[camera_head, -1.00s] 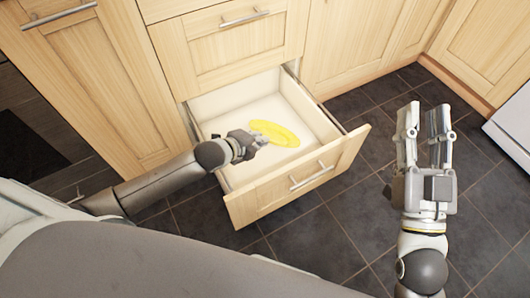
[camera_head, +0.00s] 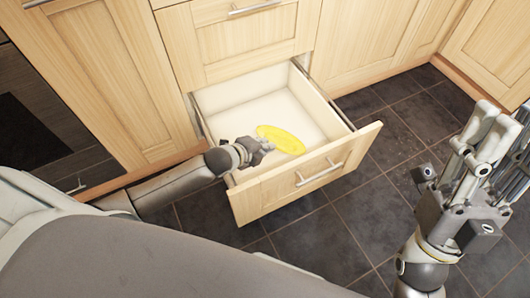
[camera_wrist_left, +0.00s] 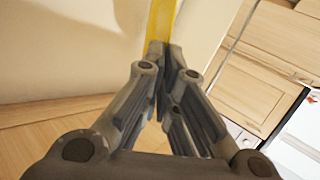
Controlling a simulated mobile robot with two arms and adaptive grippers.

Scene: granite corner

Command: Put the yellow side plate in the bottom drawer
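The yellow side plate (camera_head: 281,139) is inside the open bottom drawer (camera_head: 300,172), tilted or flat I cannot tell from the head view. My left gripper (camera_head: 262,148) reaches over the drawer's left side to the plate's near left edge. In the left wrist view the fingers (camera_wrist_left: 168,65) are closed together on the yellow plate (camera_wrist_left: 162,22), seen edge-on; the drawer's pale inside is around it. My right gripper (camera_head: 500,140) is at the right of the head view, away from the drawer, with its fingers apart and nothing between them.
The drawer above (camera_head: 235,45) is shut. Wooden cabinet doors (camera_head: 365,40) stand on both sides. A dark oven front (camera_head: 35,125) is at the far left. Dark floor tiles (camera_head: 370,220) are clear right of the drawer.

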